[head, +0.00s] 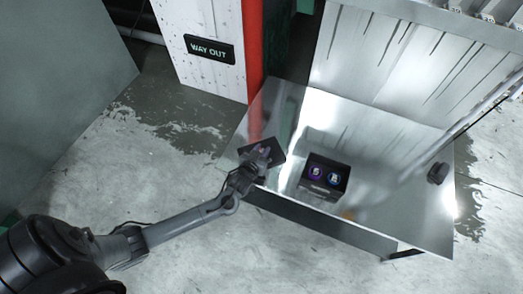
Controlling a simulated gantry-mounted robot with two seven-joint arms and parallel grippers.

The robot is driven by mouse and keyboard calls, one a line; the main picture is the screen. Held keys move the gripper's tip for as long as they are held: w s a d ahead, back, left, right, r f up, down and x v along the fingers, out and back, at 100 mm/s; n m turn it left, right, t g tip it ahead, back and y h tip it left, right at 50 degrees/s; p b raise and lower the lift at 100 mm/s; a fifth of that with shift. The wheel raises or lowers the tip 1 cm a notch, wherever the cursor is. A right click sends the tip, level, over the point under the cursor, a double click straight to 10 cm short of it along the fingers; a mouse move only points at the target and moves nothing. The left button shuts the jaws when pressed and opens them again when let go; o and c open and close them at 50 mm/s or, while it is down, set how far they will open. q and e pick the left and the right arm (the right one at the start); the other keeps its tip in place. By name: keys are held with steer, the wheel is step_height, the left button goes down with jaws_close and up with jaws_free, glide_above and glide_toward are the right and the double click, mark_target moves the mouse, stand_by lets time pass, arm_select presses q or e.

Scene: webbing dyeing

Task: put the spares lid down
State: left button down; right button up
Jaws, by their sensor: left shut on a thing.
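A dark flat panel, which looks like the spares lid (273,151), is at the left end of the shiny metal table. My left gripper (260,160) is over it and shut on it. I cannot tell whether the lid touches the table top or is held a little above it. A dark open box (328,190) stands to the right of the lid, with two round purple and blue items inside. My right gripper is not in view.
The metal table (400,215) has bare room right of the box. A small dark object (437,173) sits near its right end. A red post (252,45) and a white panel with a WAY OUT sign (209,49) stand behind the left end.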

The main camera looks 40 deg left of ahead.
arm_select(q)
steer(key=c, duration=0.9)
jaws_free()
steer(key=shift+o, duration=0.2)
steer(key=shift+r, duration=0.1)
